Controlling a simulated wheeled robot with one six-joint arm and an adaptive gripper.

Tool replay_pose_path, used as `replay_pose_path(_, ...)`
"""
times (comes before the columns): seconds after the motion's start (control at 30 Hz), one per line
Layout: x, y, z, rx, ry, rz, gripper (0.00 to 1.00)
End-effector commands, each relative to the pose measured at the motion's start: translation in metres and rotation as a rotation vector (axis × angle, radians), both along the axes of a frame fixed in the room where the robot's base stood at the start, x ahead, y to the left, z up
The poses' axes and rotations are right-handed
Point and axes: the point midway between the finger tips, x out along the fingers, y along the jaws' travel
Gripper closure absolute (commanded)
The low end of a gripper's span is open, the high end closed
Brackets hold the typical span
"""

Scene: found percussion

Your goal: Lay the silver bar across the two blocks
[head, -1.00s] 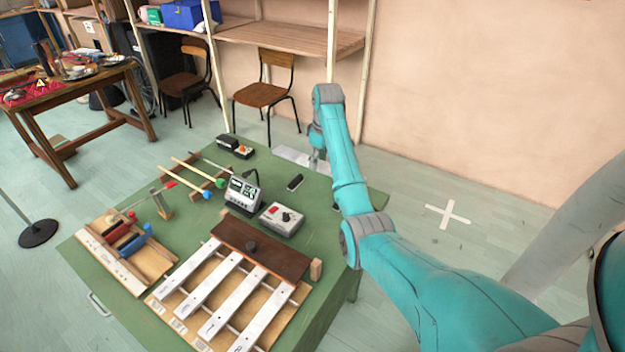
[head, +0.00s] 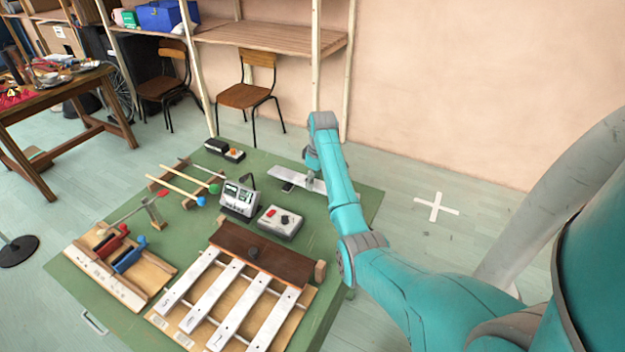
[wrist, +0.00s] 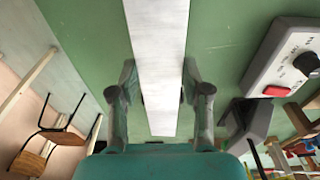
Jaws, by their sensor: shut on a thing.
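The silver bar (head: 285,175) is a flat pale plate near the back right of the green table; it also fills the middle of the wrist view (wrist: 158,50). My gripper (head: 311,182) is shut on it, with one finger on each long side in the wrist view (wrist: 160,95). A small dark block (head: 287,187) shows at the near edge of the bar, partly covered by it. I cannot tell whether the bar touches it. The other block is not visible now, probably behind my arm.
A grey box with a red button (head: 281,222), a meter (head: 240,199) and a metal-bar xylophone (head: 230,300) stand nearer on the table. Beaters (head: 180,185) lie left. A small black box (head: 216,146) is at the back. Bare table lies between the bar and that box.

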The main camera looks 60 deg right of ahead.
Motion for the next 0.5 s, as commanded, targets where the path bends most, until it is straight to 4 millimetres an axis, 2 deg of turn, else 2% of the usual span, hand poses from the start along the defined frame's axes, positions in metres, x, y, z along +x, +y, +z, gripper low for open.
replay_pose_path(0.5,0.0004,-0.0001,-0.0103,-0.001,0.0,0.0,1.0)
